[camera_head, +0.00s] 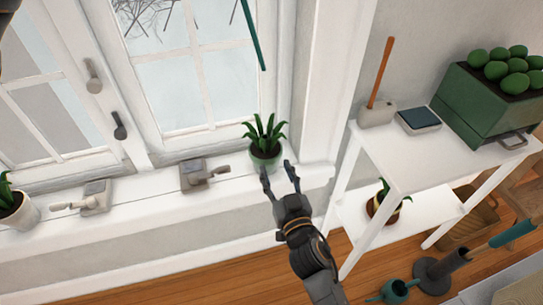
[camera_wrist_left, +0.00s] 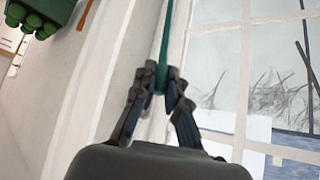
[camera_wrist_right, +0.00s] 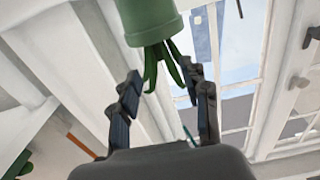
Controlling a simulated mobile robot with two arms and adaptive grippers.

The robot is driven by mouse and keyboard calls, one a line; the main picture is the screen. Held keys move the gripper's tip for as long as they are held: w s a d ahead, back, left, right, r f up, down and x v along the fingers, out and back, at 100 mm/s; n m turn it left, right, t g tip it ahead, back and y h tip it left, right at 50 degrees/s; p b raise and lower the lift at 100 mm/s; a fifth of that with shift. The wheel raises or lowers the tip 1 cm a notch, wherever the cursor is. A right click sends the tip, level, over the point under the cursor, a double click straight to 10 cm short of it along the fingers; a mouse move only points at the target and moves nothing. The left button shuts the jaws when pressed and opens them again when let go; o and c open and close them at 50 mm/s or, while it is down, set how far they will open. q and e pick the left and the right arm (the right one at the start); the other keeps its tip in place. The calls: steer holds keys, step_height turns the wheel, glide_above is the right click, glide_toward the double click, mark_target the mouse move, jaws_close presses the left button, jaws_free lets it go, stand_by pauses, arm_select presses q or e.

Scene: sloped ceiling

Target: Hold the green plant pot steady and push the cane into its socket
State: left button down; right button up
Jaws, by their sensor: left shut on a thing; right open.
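The green plant pot (camera_head: 265,158) stands upright on the windowsill with a leafy plant in it. It also shows in the right wrist view (camera_wrist_right: 150,22), upside down. My right gripper (camera_head: 277,170) is open and empty at the pot's near side, its fingers short of closing on it. The cane (camera_head: 251,35) is a thin teal rod hanging in the upper part of the head view, its lower end well above the pot. My left gripper (camera_wrist_left: 160,84) is shut on the cane in the left wrist view. I cannot make out the socket; leaves cover the pot's top.
Two grey latch-like fixtures (camera_head: 194,175) (camera_head: 96,198) and a white pot (camera_head: 20,212) stand along the sill. The window frame is just behind the pot. A white shelf unit (camera_head: 410,155) on the right carries a green planter (camera_head: 480,115).

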mark_target(263, 63)
steer(key=x, duration=1)
steer(key=shift+w, duration=0.3)
jaws_close()
arm_select(q)
steer(key=w+d+f+g, duration=0.1)
steer(key=w+f, duration=0.1)
steer(key=f, duration=0.1)
steer(key=w+d+f+m+g, duration=0.1)
steer(key=w+f, duration=0.1)
steer(key=f, duration=0.2)
steer(key=w+d+f+m+g+y, duration=0.1)
steer(key=w+f, duration=0.1)
steer(key=f, duration=0.1)
steer(key=shift+w+d+f+g, duration=0.25)
steer(key=shift+d+f+g, duration=0.1)
steer(key=shift+d+g, duration=0.05)
steer(key=shift+w+f, duration=0.15)
steer(key=shift+f, duration=0.25)
